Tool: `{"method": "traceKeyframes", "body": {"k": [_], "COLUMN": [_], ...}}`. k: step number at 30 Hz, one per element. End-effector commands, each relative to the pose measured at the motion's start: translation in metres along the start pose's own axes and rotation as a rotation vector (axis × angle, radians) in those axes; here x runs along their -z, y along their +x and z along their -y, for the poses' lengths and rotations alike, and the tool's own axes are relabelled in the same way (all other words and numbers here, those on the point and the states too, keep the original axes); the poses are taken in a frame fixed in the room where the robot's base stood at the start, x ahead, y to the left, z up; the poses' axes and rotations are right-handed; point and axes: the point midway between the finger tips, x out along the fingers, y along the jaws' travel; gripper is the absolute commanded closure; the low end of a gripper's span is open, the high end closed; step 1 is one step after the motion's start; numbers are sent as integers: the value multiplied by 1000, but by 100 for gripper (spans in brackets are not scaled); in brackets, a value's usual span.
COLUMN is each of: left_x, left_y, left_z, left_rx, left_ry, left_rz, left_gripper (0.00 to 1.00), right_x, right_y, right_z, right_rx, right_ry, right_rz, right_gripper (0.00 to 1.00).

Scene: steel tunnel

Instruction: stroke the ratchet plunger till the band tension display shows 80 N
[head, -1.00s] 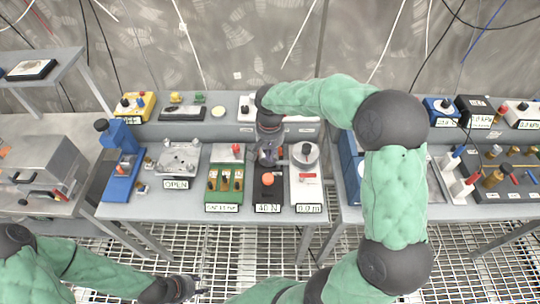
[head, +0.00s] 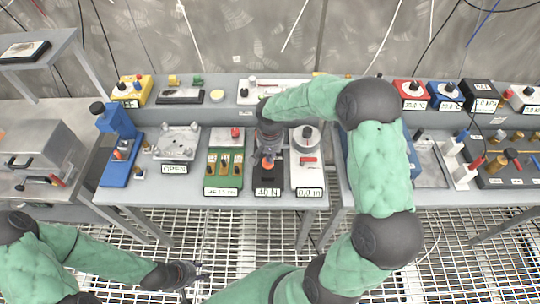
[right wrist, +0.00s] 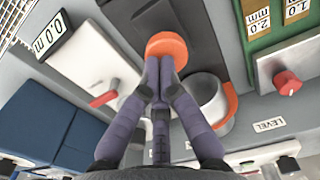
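The band tensioner is a narrow black unit (head: 270,184) on the middle bench, and its display (head: 266,193) reads 40 N. Its orange plunger knob (head: 267,163) is partly hidden by my right gripper (head: 267,152). In the right wrist view the round orange knob (right wrist: 167,45) is just beyond the fingertips of my right gripper (right wrist: 159,62). The fingers are shut together with nothing between them. The tips are at the knob's near edge; I cannot tell whether they touch it. My left gripper (head: 190,274) hangs over the grating, away from the bench, its fingers too small to read.
Left of the tensioner is a green gauge unit (head: 222,182). Close on its right is a white unit (head: 308,178) with a red lever, reading 0.0 m. A grey cup with an orange rim (right wrist: 212,102) sits close beside my right fingers in the wrist view.

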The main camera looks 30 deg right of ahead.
Motion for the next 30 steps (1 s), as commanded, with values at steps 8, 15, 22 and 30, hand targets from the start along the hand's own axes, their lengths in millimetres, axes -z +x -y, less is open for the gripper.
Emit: {"method": "traceKeyframes", "body": {"k": [8,15,22,30], "left_x": [0,1,1,0], "left_y": [6,18,17,8], "left_z": [2,7,6,3], "left_rx": [0,0,0,0], "left_ry": [0,0,0,0], "left_rz": [0,0,0,0], "left_gripper": [60,60,60,60], "right_x": [0,0,-1,2], "right_y": [10,30,30,16], "right_z": [0,0,0,-1], "right_rx": [-1,-1,-1,-2], "right_ry": [0,0,0,0], "right_rz": [1,1,3,2], "right_gripper": [100,100,100,100]}}
